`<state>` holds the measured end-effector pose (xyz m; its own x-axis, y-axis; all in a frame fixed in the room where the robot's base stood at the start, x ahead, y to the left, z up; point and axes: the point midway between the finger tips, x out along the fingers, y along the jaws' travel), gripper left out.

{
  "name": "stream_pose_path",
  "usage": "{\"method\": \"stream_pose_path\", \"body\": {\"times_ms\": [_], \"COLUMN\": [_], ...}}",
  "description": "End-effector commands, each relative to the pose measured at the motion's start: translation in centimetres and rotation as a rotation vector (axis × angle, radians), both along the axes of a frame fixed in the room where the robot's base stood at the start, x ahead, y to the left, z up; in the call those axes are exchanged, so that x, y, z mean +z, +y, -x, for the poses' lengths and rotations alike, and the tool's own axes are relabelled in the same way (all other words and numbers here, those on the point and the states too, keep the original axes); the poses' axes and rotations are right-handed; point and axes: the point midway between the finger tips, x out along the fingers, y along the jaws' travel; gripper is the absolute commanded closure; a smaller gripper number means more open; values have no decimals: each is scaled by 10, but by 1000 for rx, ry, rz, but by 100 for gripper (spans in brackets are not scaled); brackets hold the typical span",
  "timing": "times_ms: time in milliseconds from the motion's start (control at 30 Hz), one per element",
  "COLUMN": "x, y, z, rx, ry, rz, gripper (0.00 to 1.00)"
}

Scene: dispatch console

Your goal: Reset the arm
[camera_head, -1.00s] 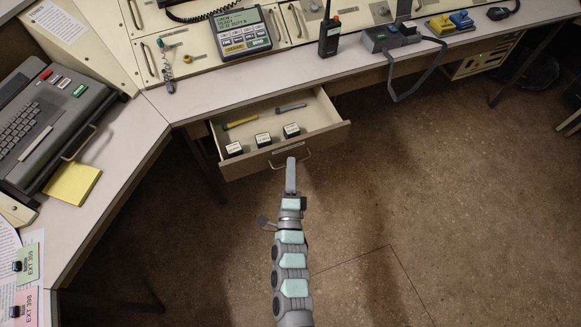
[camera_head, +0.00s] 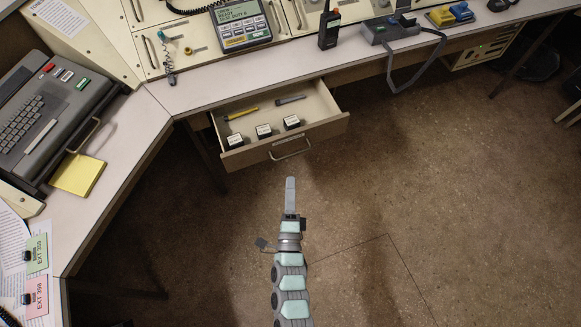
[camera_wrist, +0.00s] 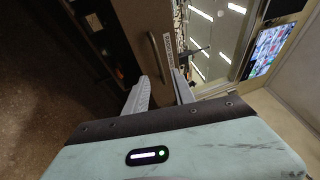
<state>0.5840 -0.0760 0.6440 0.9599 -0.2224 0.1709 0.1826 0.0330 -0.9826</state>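My gripper (camera_head: 290,182) hangs over the floor in front of the open drawer (camera_head: 286,146), a little short of its metal handle (camera_head: 291,149). In the wrist view my gripper (camera_wrist: 160,95) shows two grey fingers apart with nothing between them, so it is open. The handle also shows in the wrist view (camera_wrist: 160,58), beyond the fingertips and apart from them. The drawer holds a yellow pen-like item (camera_head: 242,113), a grey one (camera_head: 291,99) and several small dark blocks with white tops (camera_head: 264,131).
The console desktop (camera_head: 205,92) runs behind the drawer, carrying a handheld radio (camera_head: 328,29) and a display unit (camera_head: 241,24). A keyboard machine (camera_head: 45,125) and yellow notes (camera_head: 78,175) lie at the left. The floor (camera_head: 440,190) at the right is clear.

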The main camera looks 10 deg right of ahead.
Motion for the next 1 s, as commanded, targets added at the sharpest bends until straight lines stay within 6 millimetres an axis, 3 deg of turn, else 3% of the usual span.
{"method": "stream_pose_path", "body": {"times_ms": [200, 767, 867, 967, 1000], "x": [-5, -4, 15, 61, 87], "y": [6, 5, 4, 3, 4], "z": [23, 23, 23, 25, 28], "rx": [1, -1, -17, -68, -103], "ry": [4, 0, -28, -100, -140], "rz": [-1, 4, 64, 229, 324], "gripper": [69, 69, 69, 69, 69]}}
